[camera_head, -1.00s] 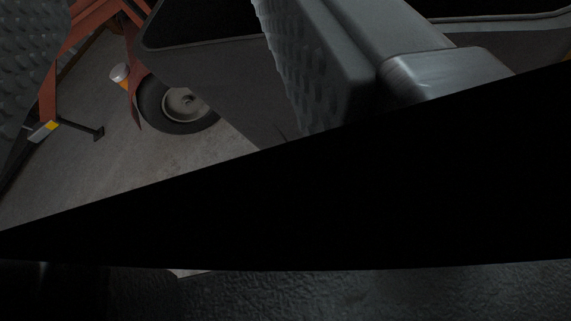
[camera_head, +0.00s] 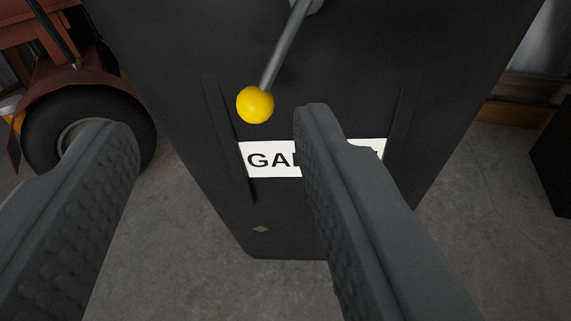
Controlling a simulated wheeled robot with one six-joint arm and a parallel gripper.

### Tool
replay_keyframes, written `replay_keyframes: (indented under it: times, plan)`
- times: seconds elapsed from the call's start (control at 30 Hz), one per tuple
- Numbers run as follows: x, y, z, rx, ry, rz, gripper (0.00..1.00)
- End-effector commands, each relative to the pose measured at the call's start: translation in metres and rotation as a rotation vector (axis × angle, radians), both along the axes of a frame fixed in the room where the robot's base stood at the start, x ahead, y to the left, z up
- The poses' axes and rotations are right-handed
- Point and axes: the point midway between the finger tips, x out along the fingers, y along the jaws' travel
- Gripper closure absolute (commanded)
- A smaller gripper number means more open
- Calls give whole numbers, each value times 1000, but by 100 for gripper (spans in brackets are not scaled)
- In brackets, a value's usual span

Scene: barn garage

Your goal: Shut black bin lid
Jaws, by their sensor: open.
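The black bin (camera_head: 330,60) fills the middle of the view, its front face tapering down to the concrete floor. A white label (camera_head: 268,160) on it reads "GA", with the rest hidden behind my right finger. My gripper (camera_head: 212,122) is open and empty in front of the bin, its two textured grey fingers wide apart. A grey rod ending in a yellow ball (camera_head: 255,104) hangs down in front of the bin face, between the fingertips in the picture and nearer the right one. The bin's lid and rim are not in view.
A reddish machine with a black-tyred wheel (camera_head: 85,105) stands at the left, close beside the bin in the picture. A dark block (camera_head: 553,165) is at the right edge. Bare concrete floor (camera_head: 480,215) lies right of the bin.

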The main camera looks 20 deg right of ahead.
Motion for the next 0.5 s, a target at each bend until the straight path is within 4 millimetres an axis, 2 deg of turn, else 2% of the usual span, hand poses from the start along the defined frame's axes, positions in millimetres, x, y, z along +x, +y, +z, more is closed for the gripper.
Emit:
replay_keyframes:
  times: [0.03, 0.1, 0.23, 0.5]
  plan:
    - [-6, 3, -14, -26, 3, -8, 52]
    - [-12, 4, -29, -58, 0, -20, 52]
    - [-24, 6, -48, -109, -10, -37, 52]
    - [-31, 6, -62, -152, -22, -52, 52]
